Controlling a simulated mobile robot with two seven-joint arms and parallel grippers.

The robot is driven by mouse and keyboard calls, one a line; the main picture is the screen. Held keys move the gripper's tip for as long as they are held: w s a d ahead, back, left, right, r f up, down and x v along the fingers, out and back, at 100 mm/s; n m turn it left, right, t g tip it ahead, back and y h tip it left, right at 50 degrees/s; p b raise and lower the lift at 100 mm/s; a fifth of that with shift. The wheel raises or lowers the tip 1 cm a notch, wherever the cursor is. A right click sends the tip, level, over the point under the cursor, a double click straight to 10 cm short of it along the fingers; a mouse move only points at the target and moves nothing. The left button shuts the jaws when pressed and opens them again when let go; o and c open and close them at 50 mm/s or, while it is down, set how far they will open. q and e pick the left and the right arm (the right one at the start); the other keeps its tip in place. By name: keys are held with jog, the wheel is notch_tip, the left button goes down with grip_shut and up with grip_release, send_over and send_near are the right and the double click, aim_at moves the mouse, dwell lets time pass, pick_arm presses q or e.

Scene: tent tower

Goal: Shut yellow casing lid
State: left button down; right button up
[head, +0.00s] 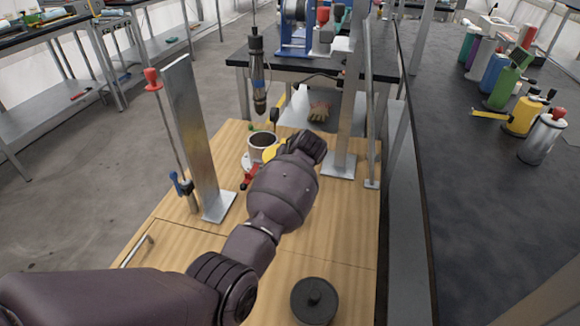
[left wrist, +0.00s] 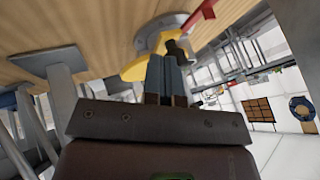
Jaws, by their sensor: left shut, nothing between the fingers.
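The casing (head: 262,146) is a pale cup-like cylinder with a dark open top, standing on the wooden bench top. A yellow rounded part, apparently the lid (head: 271,153), shows at its right side, partly hidden by my left arm. In the left wrist view the yellow part (left wrist: 136,70) lies just beyond my left gripper (left wrist: 166,62), next to a round silver flange (left wrist: 153,36). The gripper's fingers are together and empty, close to the yellow part; I cannot tell whether they touch. In the head view the fingers are hidden behind my wrist. My right gripper is not in view.
A metal post (head: 196,140) stands left of the casing and another (head: 352,100) right of it. A black tool (head: 257,75) hangs above. A red handle (head: 249,178) sits by the casing. A dark round lid with a knob (head: 314,300) lies at the front right.

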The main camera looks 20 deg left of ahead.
pick_arm(q)
jog(key=w+a+m+t+h+p, duration=0.1)
jog(key=a+m+p, duration=0.1)
jog(key=a, duration=0.6)
jog(key=w+a+m+t+h+p, duration=0.1)
jog(key=a+m, duration=0.3)
jog(key=a, duration=0.4)
jog(key=shift+w+a+h+p, duration=0.3)
jog(key=shift+w+h+p, duration=0.2)
jog(key=shift+h, duration=0.1)
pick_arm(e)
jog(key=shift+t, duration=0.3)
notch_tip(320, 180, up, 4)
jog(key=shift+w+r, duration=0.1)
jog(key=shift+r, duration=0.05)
pick_arm(q)
jog(key=shift+r, duration=0.1)
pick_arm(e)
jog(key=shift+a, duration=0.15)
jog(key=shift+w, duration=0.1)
